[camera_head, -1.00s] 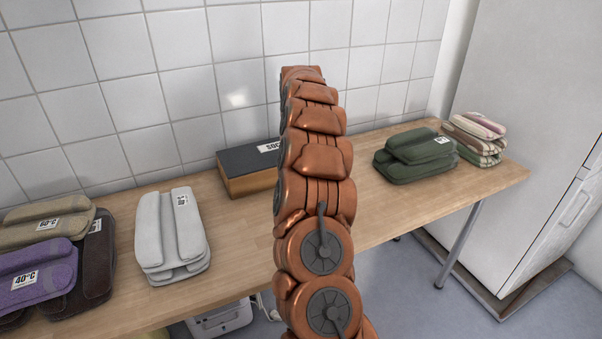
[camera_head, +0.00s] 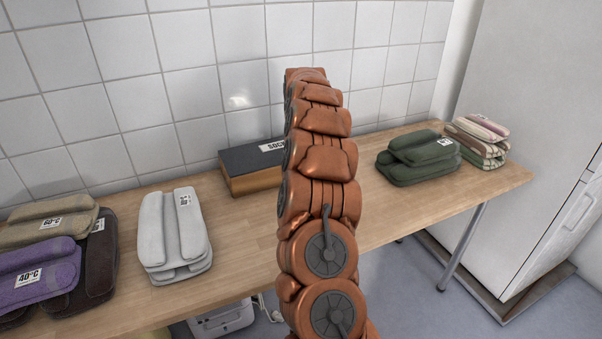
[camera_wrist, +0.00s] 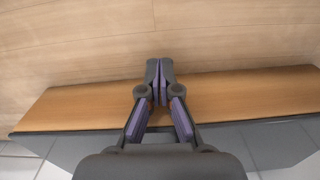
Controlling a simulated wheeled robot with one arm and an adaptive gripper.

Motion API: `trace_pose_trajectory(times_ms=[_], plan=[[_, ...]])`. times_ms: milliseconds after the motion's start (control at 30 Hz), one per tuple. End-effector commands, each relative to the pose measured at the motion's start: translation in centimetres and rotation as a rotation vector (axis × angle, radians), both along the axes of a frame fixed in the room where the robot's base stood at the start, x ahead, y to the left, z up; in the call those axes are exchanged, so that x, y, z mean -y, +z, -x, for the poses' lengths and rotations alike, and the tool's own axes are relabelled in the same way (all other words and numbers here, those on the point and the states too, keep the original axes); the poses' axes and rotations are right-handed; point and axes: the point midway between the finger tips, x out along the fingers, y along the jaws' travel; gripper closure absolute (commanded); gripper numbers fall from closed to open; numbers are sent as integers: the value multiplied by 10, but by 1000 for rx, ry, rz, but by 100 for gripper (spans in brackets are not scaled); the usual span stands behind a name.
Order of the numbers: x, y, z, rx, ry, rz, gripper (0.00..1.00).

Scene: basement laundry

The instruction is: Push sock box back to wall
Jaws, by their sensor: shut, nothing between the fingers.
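The sock box (camera_head: 250,182) stands on the wooden table near the tiled wall, with a dark lid, a wood-coloured front and a white label partly readable as "SOC". My arm hides its right part in the head view. In the wrist view, the box's wood-coloured front (camera_wrist: 85,107) runs across the picture, with the dark lid below. My gripper (camera_wrist: 159,78) is shut and empty, its tips overlapping that front near its table-side edge. I cannot tell if they touch it. The gripper is hidden behind my arm in the head view.
A white folded stack (camera_head: 172,235) lies left of the box; purple (camera_head: 40,282), tan (camera_head: 48,222) and dark brown (camera_head: 98,262) ones lie farther left. Green (camera_head: 418,158) and striped (camera_head: 478,140) stacks lie right. The tabletop (camera_head: 235,225) before the box is clear. A tall pale cabinet (camera_head: 530,120) stands right.

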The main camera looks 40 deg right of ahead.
Motion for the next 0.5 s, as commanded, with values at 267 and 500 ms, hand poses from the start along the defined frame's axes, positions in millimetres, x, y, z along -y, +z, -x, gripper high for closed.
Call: trace_pose_trajectory(times_ms=[267, 500], plan=[[-7, 1, 10, 4, 3, 1, 100], [-10, 9, 15, 4, 2, 3, 100]])
